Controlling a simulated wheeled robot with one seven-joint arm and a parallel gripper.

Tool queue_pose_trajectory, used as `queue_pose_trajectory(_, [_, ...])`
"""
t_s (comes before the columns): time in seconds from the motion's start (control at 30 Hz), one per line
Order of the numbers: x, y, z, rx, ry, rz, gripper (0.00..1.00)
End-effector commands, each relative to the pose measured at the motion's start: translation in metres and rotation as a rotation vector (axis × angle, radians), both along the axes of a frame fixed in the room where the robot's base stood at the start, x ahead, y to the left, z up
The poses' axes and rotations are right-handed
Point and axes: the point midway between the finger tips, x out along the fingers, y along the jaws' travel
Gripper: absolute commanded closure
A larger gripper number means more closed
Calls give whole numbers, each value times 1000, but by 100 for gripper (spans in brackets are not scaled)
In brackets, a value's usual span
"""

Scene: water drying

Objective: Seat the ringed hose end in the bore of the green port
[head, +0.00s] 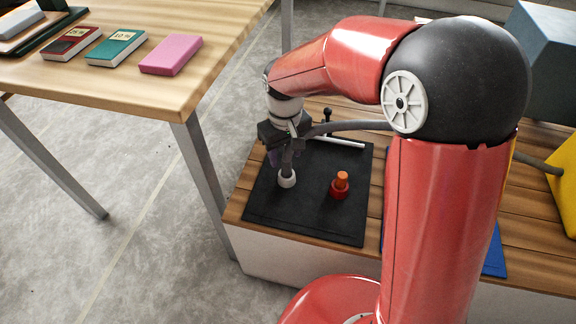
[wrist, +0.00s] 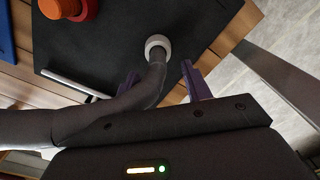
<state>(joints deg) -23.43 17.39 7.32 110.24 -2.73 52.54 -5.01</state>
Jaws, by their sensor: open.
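The grey hose (wrist: 147,92) bends down between the two purple fingers of my gripper (wrist: 159,70). Its end carries a pale ring (wrist: 157,44), low over the black mat; the ring also shows in the head view (head: 287,179). My gripper (head: 281,156) is open, with a finger on each side of the hose and a gap to the right finger. The ring is beyond the fingertips. I see no green port in either view; whether something lies under the ring is hidden.
A red port with an orange plug (head: 340,185) stands on the black mat (head: 310,222), right of the ring. A grey T-shaped bar (head: 338,143) lies at the mat's back. A yellow block (head: 562,180) is at far right. A table (head: 150,90) stands left.

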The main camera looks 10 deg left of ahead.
Motion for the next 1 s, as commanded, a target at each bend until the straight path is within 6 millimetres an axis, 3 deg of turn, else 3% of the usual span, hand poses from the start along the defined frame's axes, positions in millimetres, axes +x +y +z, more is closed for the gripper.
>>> queue_pose_trajectory(0.3, [3, -3, -45, -2, 2, 0, 52])
queue_pose_trajectory(0.6, [3, -3, -49, -1, -1, -1, 52])
queue_pose_trajectory(1.0, [3, -3, -49, 0, 0, -1, 100])
